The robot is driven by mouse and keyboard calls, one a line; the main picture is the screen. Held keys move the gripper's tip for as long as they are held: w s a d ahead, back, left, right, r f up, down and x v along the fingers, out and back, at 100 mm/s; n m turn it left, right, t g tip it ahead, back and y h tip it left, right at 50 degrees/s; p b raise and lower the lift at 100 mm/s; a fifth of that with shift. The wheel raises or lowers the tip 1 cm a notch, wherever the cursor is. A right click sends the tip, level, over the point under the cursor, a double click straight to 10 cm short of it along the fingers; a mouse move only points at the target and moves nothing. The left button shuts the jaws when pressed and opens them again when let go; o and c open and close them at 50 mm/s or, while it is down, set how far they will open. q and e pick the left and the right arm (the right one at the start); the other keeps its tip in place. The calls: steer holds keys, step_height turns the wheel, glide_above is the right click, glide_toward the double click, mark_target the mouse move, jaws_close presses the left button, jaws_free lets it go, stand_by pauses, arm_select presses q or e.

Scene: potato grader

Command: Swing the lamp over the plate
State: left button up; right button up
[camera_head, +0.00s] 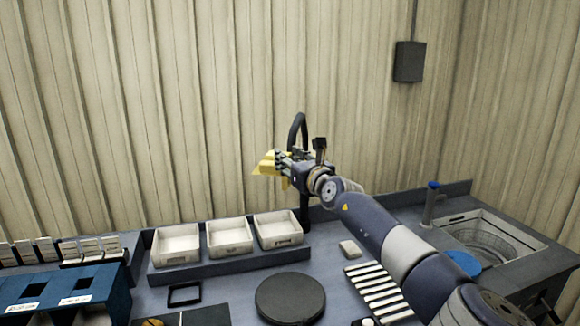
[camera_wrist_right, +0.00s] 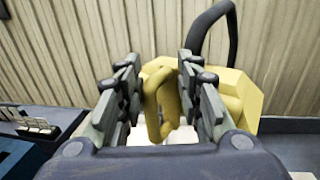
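The lamp has a yellow head (camera_head: 265,165) on a dark curved arm (camera_head: 299,130) that rises from a post behind the bench. The plate (camera_head: 290,298) is a dark round disc lying on the bench, below and in front of the lamp head. My right gripper (camera_head: 282,166) is up at the lamp head. In the right wrist view its fingers (camera_wrist_right: 160,75) are apart, one on each side of a yellow handle (camera_wrist_right: 160,105) on the lamp head (camera_wrist_right: 235,92). A narrow gap shows beside the left finger. My left gripper is out of view.
Several white trays (camera_head: 229,250) stand on a ledge at the back. A blue box (camera_head: 65,290) is at the left. A white slatted rack (camera_head: 375,288) and a small pale block (camera_head: 350,248) lie right of the plate. A sink basin (camera_head: 490,232) is far right.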

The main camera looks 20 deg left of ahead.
step_height(320, 180, up, 8)
steer(key=shift+d, duration=0.1)
stand_by(0.5)
